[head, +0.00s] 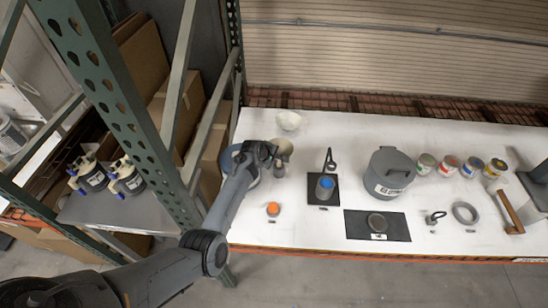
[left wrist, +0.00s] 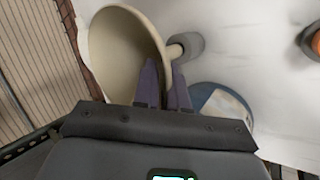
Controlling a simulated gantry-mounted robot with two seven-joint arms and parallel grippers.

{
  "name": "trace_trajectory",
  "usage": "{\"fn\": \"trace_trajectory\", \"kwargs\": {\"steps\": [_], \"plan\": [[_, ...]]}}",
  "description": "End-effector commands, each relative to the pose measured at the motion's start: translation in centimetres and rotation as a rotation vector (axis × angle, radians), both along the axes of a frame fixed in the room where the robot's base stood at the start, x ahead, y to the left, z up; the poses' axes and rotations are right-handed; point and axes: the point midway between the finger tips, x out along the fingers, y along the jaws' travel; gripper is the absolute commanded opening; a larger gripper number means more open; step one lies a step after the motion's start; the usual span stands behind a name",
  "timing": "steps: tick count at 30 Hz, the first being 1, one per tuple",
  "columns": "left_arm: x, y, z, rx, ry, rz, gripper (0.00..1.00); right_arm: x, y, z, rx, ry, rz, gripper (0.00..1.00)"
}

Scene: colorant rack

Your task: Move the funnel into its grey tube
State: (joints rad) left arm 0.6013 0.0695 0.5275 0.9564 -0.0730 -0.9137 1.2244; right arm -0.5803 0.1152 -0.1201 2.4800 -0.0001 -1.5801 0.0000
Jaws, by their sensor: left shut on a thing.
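The beige funnel (head: 284,146) is at the left end of the white table, and its wide bowl fills the upper left of the left wrist view (left wrist: 120,50). My left gripper (head: 268,150) is shut on the funnel near its rim; the fingers (left wrist: 165,85) show in the left wrist view. The funnel's stem points at the small grey tube (left wrist: 190,44) and overlaps its near end in that view. I cannot tell whether the stem is inside. In the head view the grey tube (head: 280,171) is just below the funnel. My right gripper is out of view.
A blue round container (left wrist: 222,102) is close beside the gripper, partly hidden by my arm. A green rack post (head: 120,90) is left.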

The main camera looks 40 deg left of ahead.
Motion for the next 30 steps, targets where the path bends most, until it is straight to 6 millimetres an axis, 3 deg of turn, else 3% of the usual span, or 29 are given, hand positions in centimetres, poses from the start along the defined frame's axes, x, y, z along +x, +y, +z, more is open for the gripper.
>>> {"fn": "trace_trajectory", "kwargs": {"steps": [30], "plan": [[0.03,-0.02,-0.79,-0.004,-0.002,0.001,0.0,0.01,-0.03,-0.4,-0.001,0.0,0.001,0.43]]}}
